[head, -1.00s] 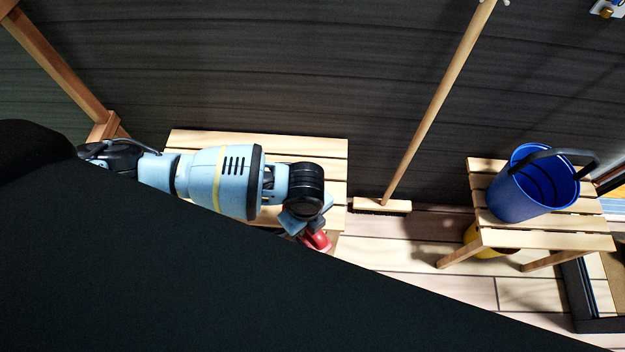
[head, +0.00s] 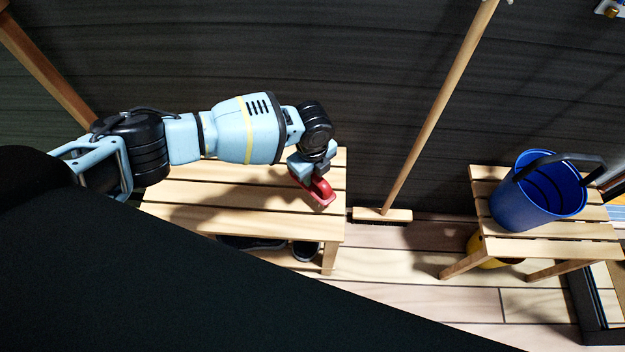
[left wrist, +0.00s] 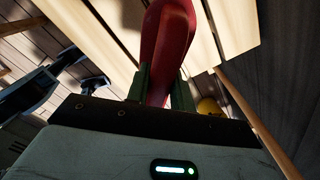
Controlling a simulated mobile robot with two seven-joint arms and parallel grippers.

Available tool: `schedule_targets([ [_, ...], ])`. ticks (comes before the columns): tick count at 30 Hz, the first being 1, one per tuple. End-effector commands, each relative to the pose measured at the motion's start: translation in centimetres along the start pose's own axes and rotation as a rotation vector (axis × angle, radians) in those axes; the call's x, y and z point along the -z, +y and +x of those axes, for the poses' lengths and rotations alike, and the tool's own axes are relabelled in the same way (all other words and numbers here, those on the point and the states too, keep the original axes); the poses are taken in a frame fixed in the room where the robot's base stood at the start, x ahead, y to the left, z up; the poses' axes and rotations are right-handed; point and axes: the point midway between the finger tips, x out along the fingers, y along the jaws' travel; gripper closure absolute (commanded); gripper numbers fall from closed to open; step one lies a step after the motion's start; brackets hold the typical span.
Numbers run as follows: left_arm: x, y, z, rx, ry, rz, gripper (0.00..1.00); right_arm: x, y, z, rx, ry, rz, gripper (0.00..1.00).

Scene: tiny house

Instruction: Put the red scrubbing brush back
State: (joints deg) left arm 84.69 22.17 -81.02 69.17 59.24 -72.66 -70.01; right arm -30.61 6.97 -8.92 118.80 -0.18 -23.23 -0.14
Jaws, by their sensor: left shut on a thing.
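The red scrubbing brush (head: 323,190) is held at the end of my left arm in the head view, over the right end of a slatted wooden bench. My left gripper (head: 308,177) is shut on it. In the left wrist view the red brush (left wrist: 168,45) rises between the two fingers of my left gripper (left wrist: 160,85). Whether the brush touches the bench (head: 230,222) I cannot tell. The blue bucket (head: 520,212) stands on a second slatted stool at the right.
A broom (head: 440,105) leans on the dark wall right of the bench. Dark shoes (head: 305,250) sit under the bench. The slatted stool (head: 550,245) has a yellow object (head: 490,250) beneath it. My own dark body covers the lower left.

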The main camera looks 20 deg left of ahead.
Motion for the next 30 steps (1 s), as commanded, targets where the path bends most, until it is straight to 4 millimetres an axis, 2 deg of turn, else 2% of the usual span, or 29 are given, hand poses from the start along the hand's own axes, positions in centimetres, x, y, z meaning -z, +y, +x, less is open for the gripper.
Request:
schedule_targets([
  [5,0.0,0.0,0.6,-0.002,0.000,0.000,0.98,0.1,0.0,0.1,0.000,0.004,-0.001,0.64],
  [12,0.1,0.1,3.5,-0.002,0.000,-0.001,0.98,-0.4,0.1,0.6,0.000,-0.002,0.000,0.64],
  [24,0.0,0.1,3.9,-0.001,0.000,-0.001,0.98,-0.5,-0.1,0.7,-0.001,-0.002,0.006,0.64],
  [25,0.0,0.1,3.9,-0.001,0.000,-0.001,0.73,-0.4,-0.1,0.7,-0.001,-0.002,0.006,0.64],
  [29,0.0,0.1,3.8,-0.001,0.000,-0.001,0.56,-0.4,-0.1,0.6,-0.001,-0.001,0.007,0.64],
  [30,0.0,0.1,3.8,-0.001,0.000,-0.001,0.55,-0.4,-0.1,0.6,-0.002,-0.001,0.007,0.64],
])
